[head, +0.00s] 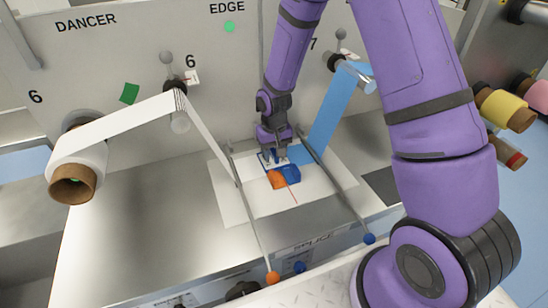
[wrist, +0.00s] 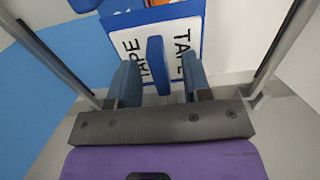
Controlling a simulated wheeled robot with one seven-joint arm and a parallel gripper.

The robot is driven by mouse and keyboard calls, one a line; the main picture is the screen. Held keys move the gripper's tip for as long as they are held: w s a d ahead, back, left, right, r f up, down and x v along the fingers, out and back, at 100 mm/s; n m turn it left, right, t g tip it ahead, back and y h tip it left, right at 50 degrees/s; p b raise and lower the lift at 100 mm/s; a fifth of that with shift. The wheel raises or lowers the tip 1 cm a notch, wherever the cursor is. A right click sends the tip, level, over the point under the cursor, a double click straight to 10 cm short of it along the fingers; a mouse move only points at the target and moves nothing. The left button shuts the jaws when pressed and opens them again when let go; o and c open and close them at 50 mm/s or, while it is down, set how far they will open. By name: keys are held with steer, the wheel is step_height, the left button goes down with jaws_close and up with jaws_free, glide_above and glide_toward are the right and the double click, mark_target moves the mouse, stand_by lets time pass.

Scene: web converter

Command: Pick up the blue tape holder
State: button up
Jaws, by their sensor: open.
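The blue tape holder (head: 264,161) sits on the white sheet on the metal table, partly hidden by my gripper in the head view. In the wrist view the holder (wrist: 181,28) shows white panels marked TAPE on both sides of an upright blue grip (wrist: 155,50). My gripper (head: 272,150) points down over the holder. In the wrist view its fingers (wrist: 158,62) are apart, one on each side of the blue grip. I cannot tell whether they touch it.
Thin rods with an orange knob (head: 272,277) and a blue knob (head: 369,239) run along both sides. A white web roll (head: 92,150) and a blue web (head: 333,110) flank the area.

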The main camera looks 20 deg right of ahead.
steer(key=shift+f, duration=0.15)
jaws_close()
stand_by(0.4)
